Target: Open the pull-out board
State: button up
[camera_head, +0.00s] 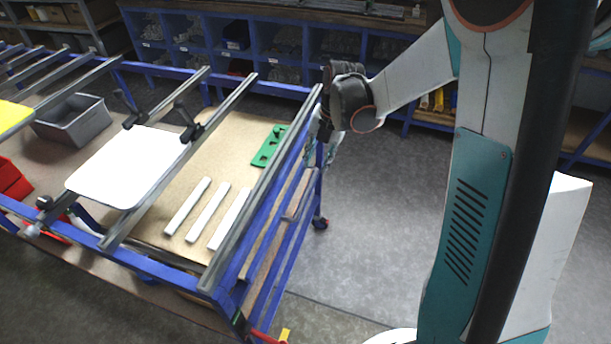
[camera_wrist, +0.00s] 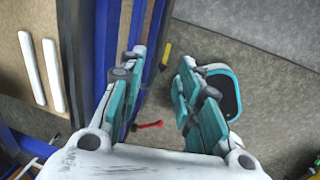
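A beige board (camera_head: 160,212) lies inside the blue metal frame (camera_head: 222,288), below the grey rails. I cannot tell for sure whether it is the pull-out board. Narrow wooden panels also show along the frame's right side (camera_head: 300,196). The beige board shows at the left of the wrist view (camera_wrist: 14,62). My gripper (camera_head: 321,147) is at the far right corner of the frame, pointing down. In the wrist view my gripper (camera_wrist: 160,82) is open, with teal fingers apart and nothing between them. The left finger overlaps the blue frame edge; the right is over the floor.
Three white bars (camera_head: 208,212) and a green piece (camera_head: 269,146) lie on the beige board. A white sign plate (camera_head: 128,165) rests on the rails, near a grey bin (camera_head: 72,120). Blue shelving (camera_head: 287,42) stands behind. Floor (camera_head: 350,230) right of the frame is clear.

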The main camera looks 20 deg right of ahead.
aim_at(307, 191)
jog(key=f+b, duration=0.1)
jog(key=f, duration=0.3)
jog(key=w+a+f+b, duration=0.1)
jog(key=f+b, duration=0.1)
jog(key=f, duration=0.3)
jog(key=a+f+b, duration=0.1)
jog(key=f+b, duration=0.1)
jog(key=f, duration=0.2)
jog(key=shift+w+a+f, duration=0.1)
jog(key=shift+w+f, duration=0.1)
grip_shut()
